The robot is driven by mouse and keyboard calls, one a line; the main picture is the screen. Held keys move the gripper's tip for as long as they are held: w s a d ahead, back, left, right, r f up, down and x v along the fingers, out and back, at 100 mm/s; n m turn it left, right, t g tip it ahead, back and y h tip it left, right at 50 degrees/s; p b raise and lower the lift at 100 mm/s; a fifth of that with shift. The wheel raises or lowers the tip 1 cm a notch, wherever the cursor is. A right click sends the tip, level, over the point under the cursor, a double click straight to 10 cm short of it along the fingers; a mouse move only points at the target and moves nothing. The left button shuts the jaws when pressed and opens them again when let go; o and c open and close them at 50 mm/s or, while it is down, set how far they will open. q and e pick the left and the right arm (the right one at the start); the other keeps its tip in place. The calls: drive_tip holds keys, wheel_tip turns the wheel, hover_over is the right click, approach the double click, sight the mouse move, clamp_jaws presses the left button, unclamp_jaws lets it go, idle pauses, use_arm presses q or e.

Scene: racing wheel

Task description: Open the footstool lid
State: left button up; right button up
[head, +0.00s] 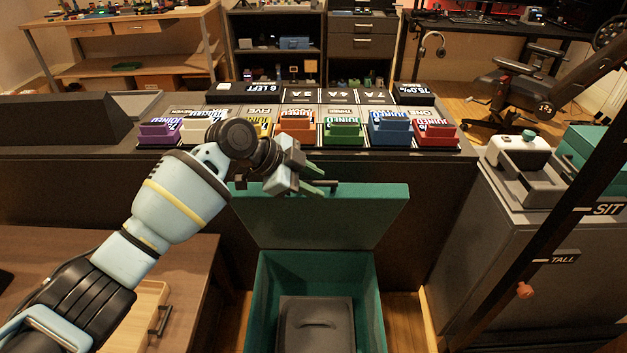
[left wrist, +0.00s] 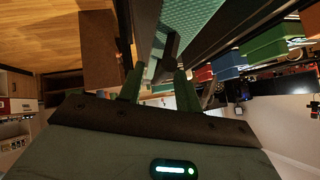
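The teal footstool (head: 376,300) stands below the counter with its top open. Its teal lid (head: 330,215) is tilted up against the counter side. My left gripper (head: 320,183) is at the lid's upper edge, beside a small dark handle there. In the left wrist view, the green fingers of my left gripper (left wrist: 158,88) are spread apart, with the dark handle (left wrist: 172,45) and teal lid (left wrist: 200,32) just beyond their tips. Whether a finger touches the handle is hard to tell. My right gripper is not in view.
A dark grey case (head: 316,322) with a handle sits inside the footstool. Several coloured boxes line the counter (head: 400,163) behind the lid. A wooden table (head: 190,275) is at left, a grey cabinet (head: 460,240) at right. A dark diagonal post crosses the right side.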

use_arm(q)
drive_tip(key=v, duration=0.7)
drive_tip(key=shift+a+r, duration=0.15)
drive_tip(key=shift+r, duration=0.05)
drive_tip(key=shift+s, duration=0.1)
